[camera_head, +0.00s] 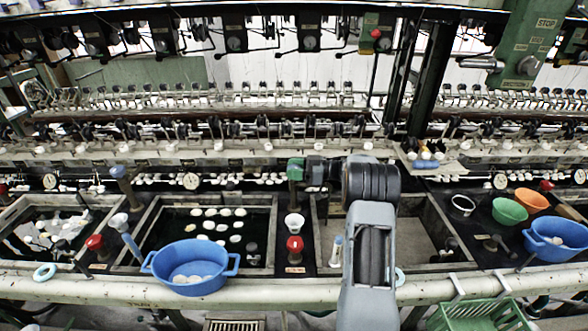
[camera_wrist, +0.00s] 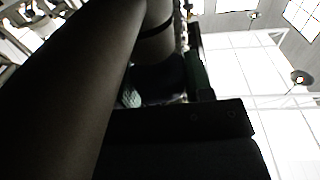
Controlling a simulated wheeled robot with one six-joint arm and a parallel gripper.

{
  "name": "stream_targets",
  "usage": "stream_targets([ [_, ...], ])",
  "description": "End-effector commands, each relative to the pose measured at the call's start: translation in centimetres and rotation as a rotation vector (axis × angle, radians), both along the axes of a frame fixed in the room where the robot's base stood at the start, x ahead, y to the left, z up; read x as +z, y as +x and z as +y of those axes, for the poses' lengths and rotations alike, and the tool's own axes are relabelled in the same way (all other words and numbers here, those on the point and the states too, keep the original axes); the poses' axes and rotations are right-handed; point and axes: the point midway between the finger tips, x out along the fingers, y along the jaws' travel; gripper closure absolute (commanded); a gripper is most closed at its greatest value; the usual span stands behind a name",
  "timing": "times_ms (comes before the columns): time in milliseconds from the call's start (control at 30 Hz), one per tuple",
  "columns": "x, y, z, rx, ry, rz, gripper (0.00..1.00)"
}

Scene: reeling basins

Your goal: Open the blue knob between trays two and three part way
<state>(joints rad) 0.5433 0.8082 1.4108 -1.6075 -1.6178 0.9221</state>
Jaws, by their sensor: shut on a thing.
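My gripper (camera_head: 297,170) reaches left from my wrist to the back of the dark strip between the second tray (camera_head: 140,262) and the third tray (camera_head: 436,215). It is shut on the blue knob, which its jaws largely hide, so I cannot tell how far the knob is turned. The wrist view is dark and filled by my own parts; a small teal patch (camera_wrist: 130,96) shows there, too unclear to name.
A blue basin (camera_head: 190,270) stands at the second tray's front edge. Another blue knob (camera_head: 118,172) stands between the first and second trays. Green (camera_head: 510,211) and orange (camera_head: 532,200) bowls and another blue basin (camera_head: 556,240) are at right. A pale pipe (camera_head: 270,293) runs along the front.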

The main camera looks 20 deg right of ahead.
Motion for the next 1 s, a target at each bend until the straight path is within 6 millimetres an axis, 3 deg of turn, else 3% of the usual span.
stream_targets([
  [300,0.0,0.0,0.0,0.001,0.002,0.000,0.76],
  [333,0.0,0.0,0.0,0.001,0.002,0.000,0.51],
  [567,0.0,0.0,0.0,0.001,0.001,0.000,0.29],
  [867,0.0,-0.1,-0.2,-0.001,0.001,0.000,0.27],
  [1000,-0.1,-0.7,-1.5,-0.003,0.001,-0.002,0.27],
])
